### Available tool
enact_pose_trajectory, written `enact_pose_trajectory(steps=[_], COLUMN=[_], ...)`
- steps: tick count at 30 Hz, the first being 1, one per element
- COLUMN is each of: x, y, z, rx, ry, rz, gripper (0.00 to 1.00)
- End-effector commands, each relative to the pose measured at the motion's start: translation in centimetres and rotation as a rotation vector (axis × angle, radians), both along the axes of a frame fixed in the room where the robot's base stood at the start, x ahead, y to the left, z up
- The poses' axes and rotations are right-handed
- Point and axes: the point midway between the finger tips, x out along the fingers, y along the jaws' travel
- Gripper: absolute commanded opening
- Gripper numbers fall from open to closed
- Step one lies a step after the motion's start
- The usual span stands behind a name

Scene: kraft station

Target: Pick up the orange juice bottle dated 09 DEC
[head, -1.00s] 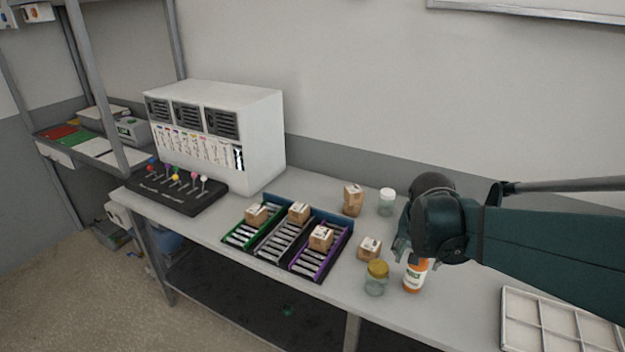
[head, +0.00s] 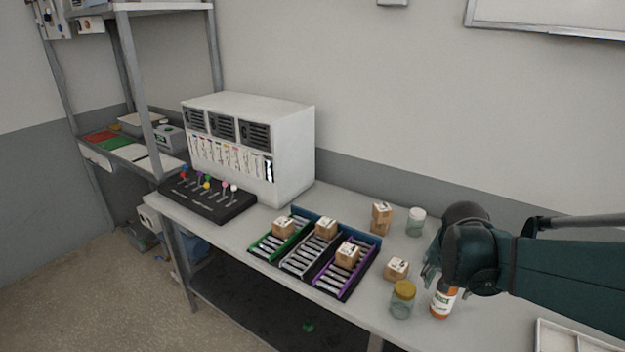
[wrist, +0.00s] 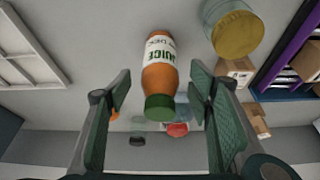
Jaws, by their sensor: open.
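The orange juice bottle (head: 442,303) stands on the table at the right in the head view, its upper part hidden behind my gripper. In the wrist view the orange juice bottle (wrist: 159,70) has a green cap and a white label reading JUICE; the date line is too small to read surely. My gripper (wrist: 158,100) is open, its two fingers on either side of the bottle's cap end, with a gap on both sides. In the head view my gripper (head: 436,268) is at the bottle's top, partly hidden by my wrist.
A yellow-lidded jar (head: 402,300) stands close left of the bottle. Small cardboard boxes (head: 396,269) and a white-lidded jar (head: 416,222) are behind. Roller lanes (head: 310,255) carry boxes at the left. A divided white tray (head: 560,338) lies at the right front.

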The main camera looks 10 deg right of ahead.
Motion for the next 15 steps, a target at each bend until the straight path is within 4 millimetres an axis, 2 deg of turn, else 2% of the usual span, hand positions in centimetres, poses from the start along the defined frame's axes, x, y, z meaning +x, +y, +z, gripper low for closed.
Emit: enact_pose_trajectory(steps=[10, 15], x=[0.00, 0.14], y=[-0.03, -0.19], z=[-0.09, -0.83], rx=[0.000, 0.000], ry=[0.000, 0.000], rz=[0.000, 0.000], gripper=[0.52, 0.52])
